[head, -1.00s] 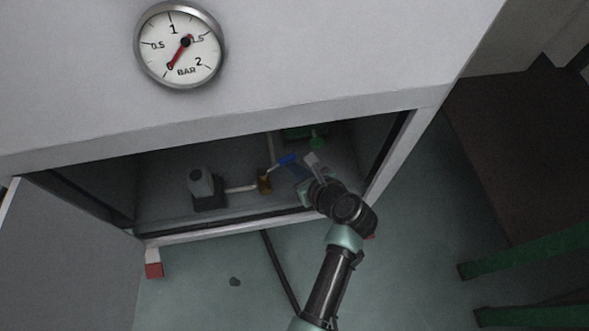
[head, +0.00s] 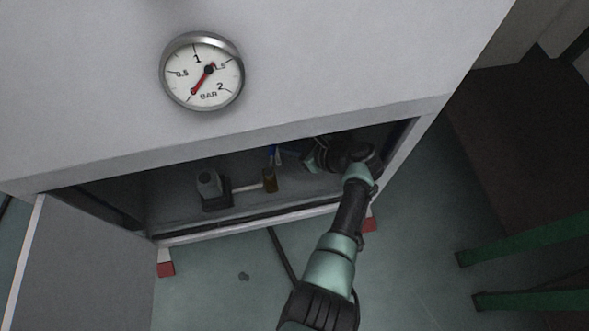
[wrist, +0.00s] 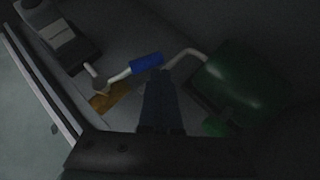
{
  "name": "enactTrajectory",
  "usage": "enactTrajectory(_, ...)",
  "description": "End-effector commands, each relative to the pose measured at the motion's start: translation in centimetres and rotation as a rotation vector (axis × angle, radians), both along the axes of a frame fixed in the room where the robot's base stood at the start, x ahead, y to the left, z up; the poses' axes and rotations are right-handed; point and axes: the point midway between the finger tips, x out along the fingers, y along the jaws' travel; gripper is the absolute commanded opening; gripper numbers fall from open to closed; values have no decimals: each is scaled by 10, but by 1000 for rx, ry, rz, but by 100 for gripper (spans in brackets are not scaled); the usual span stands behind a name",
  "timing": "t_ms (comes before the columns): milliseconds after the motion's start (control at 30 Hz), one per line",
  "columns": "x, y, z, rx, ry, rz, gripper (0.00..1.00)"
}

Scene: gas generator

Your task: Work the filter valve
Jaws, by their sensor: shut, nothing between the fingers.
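The filter valve sits low inside the open cabinet. It has a brass body (head: 269,181) and a lever with a blue grip (head: 273,153). In the head view the lever points up and back from the body. The wrist view shows the blue grip (wrist: 147,63) on a pale lever that rises from the brass body (wrist: 110,99). My gripper (wrist: 161,78) is shut and empty. Its dark fingertips are right beside the right end of the blue grip; I cannot tell whether they touch. In the head view my wrist hides most of the gripper.
A grey-topped filter unit (head: 208,186) stands left of the valve, joined by a pale pipe. A dark green rounded part (wrist: 242,75) lies to the right. The cabinet's top edge and right side frame my arm closely. A pressure gauge (head: 202,72) is on the front.

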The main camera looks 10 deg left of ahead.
Motion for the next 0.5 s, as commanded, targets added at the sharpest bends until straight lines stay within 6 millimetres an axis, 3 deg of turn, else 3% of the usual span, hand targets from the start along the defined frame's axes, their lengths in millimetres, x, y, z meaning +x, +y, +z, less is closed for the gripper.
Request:
enactTrajectory(300, 7, 14, -1, 0, 1, 207, 0)
enactTrajectory(500, 6, 21, -2, 0, -1, 251, 0)
